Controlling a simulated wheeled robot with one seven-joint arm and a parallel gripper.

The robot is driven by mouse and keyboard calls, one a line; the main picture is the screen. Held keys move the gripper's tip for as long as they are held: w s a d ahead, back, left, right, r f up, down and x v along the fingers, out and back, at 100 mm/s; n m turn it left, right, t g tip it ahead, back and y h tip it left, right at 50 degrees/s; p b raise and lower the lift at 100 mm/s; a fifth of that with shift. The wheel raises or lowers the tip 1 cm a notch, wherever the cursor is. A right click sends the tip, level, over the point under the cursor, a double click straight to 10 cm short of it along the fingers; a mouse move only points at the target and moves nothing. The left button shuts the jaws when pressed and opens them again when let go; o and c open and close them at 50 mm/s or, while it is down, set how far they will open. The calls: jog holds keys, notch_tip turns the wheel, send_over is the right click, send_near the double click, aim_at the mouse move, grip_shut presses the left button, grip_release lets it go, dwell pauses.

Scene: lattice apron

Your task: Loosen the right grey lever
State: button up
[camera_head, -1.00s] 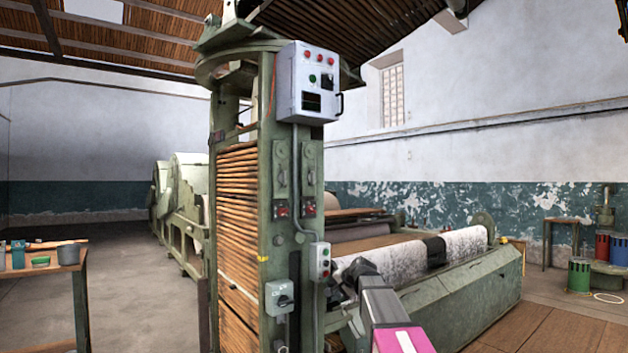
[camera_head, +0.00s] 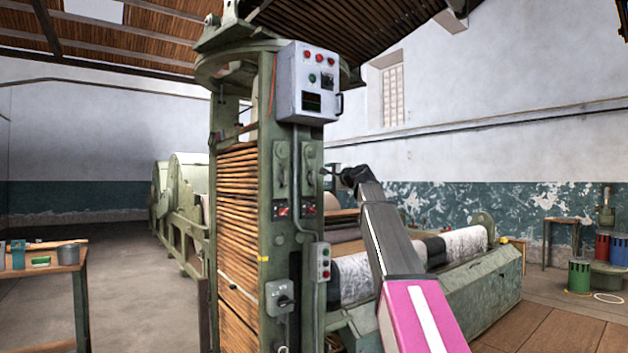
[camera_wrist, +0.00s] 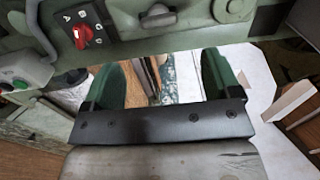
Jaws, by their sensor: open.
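Two grey levers hang side by side on plates on the front of the green column in the head view: the left one (camera_head: 281,165) and the right one (camera_head: 309,166). My gripper (camera_head: 329,171) is raised to about the height of the right lever, just to the right of it. Whether they touch cannot be told. In the wrist view my gripper (camera_wrist: 166,78) has its two green fingers spread apart, with no lever between them. I cannot make out the right lever for certain in the wrist view.
Red selector knobs sit below the levers; one red knob (camera_wrist: 84,36) shows in the wrist view. A small button box (camera_head: 322,262) and a switch box (camera_head: 279,297) are lower on the column. A control box (camera_head: 307,83) is above. The roller machine (camera_head: 470,290) stands to the right.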

aim_at(314, 178)
jog(key=x, duration=1)
jog(key=shift+w+a, duration=0.15)
jog(key=shift+w, duration=0.05)
jog(key=c, duration=0.9)
